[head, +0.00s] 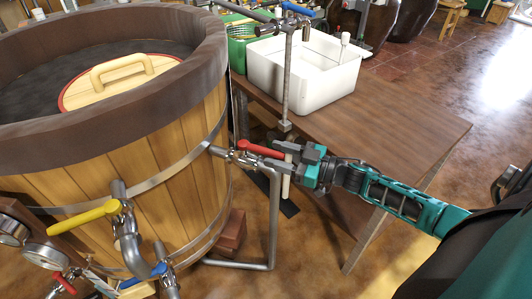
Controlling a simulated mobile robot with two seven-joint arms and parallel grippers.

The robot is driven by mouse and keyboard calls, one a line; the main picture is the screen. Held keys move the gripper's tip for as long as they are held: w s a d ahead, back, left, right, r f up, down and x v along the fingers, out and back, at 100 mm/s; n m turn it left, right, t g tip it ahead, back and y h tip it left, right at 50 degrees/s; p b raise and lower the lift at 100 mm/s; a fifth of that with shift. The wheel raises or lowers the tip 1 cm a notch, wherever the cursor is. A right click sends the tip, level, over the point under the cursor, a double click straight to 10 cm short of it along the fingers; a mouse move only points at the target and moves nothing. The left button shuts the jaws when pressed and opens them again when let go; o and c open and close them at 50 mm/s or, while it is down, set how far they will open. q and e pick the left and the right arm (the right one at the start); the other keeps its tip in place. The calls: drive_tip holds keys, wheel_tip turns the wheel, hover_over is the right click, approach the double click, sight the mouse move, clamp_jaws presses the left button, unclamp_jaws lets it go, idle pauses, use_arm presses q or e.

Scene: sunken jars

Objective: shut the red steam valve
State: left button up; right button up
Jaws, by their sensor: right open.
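A red lever handle (262,148) sits on a metal valve on the pipe that leaves the right side of the wooden vat (178,130). The lever lies roughly along the pipe, pointing right. My right gripper (283,155) comes in from the right and is open at the lever's right end. I cannot tell whether its fingers touch the lever. A smaller red lever (64,283) shows at the lower left, below the gauges. My left gripper is not in view.
A yellow lever (82,217) and a blue lever (143,276) sit on pipes at the vat's front, beside pressure gauges (47,255). A wooden table (400,125) with a white basin (330,90) stands behind my right arm. A metal pipe (274,225) runs down below the gripper.

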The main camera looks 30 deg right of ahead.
sight(249, 147)
drive_tip(key=shift+x, duration=1.75)
clamp_jaws()
